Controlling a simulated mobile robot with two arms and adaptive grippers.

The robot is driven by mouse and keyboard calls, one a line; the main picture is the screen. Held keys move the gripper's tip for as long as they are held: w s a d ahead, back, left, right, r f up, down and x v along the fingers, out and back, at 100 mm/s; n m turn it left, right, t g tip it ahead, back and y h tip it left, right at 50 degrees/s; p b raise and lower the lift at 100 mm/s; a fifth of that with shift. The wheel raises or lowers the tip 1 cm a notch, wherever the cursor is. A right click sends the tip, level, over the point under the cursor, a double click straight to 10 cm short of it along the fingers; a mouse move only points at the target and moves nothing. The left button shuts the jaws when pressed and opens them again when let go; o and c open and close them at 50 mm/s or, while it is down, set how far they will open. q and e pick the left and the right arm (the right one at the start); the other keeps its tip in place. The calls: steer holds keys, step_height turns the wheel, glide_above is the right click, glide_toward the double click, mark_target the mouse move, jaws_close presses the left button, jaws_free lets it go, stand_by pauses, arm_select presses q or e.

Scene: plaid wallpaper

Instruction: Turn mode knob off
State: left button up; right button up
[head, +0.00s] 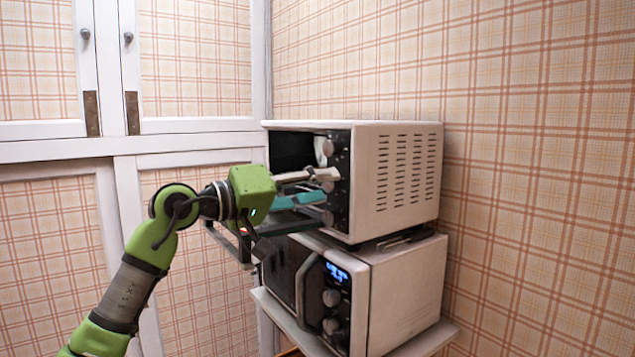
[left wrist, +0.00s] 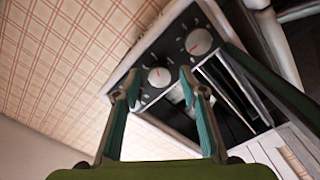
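A cream toaster oven (head: 395,180) stands on top of a microwave. Its black front panel (head: 340,185) carries round grey knobs in a column. My left gripper (head: 326,186) is open at the middle of this panel. In the left wrist view, one knob (left wrist: 160,77) with a red pointer line lies between the spread fingertips (left wrist: 159,80), and contact is unclear. Another red-lined knob (left wrist: 199,42) is beyond. Which is the mode knob cannot be read. My right gripper is out of view.
The toaster oven's door (head: 243,240) hangs open at the front, under my left gripper. The microwave (head: 405,295) below has a blue display and two knobs. Both stand on a white shelf (head: 437,335). Plaid wall lies right, white cupboards (head: 190,125) left.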

arm_select(q)
steer(key=shift+c, duration=0.3)
jaws_close()
